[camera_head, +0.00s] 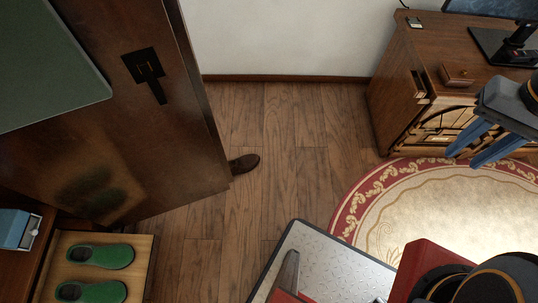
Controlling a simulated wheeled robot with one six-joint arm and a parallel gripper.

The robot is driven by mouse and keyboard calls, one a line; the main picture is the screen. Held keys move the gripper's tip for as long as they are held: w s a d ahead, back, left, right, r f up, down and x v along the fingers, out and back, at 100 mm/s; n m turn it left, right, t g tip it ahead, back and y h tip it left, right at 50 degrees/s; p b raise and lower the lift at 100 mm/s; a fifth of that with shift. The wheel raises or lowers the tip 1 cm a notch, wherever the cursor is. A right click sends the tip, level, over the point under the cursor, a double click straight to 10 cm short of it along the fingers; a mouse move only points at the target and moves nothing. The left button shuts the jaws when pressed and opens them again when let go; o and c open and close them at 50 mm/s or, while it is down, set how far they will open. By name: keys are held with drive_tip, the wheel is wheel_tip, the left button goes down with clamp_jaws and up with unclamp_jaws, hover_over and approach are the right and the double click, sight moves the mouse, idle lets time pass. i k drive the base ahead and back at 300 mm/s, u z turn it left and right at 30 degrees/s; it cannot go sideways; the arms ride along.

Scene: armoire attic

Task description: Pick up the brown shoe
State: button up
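The brown shoe (244,163) lies on the wooden floor near the middle of the view. Only part of it shows, sticking out past the bottom edge of a dark wooden door; the rest is hidden behind the door. My gripper (466,150) is at the right side, above the rug and in front of the desk. Its two blue fingers are apart with nothing seen between them. It is well to the right of the shoe.
The wooden door (140,110) with a black handle stands at the left. Green slippers (100,256) lie on a wooden board at lower left. A desk (440,60) with a monitor stands at upper right. A round rug (400,190) covers the right floor. The floor (290,160) between is clear.

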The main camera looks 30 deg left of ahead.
sight(244, 164)
drive_tip(key=z, duration=0.25)
drive_tip(key=i, duration=1.1)
drive_tip(key=u, duration=3)
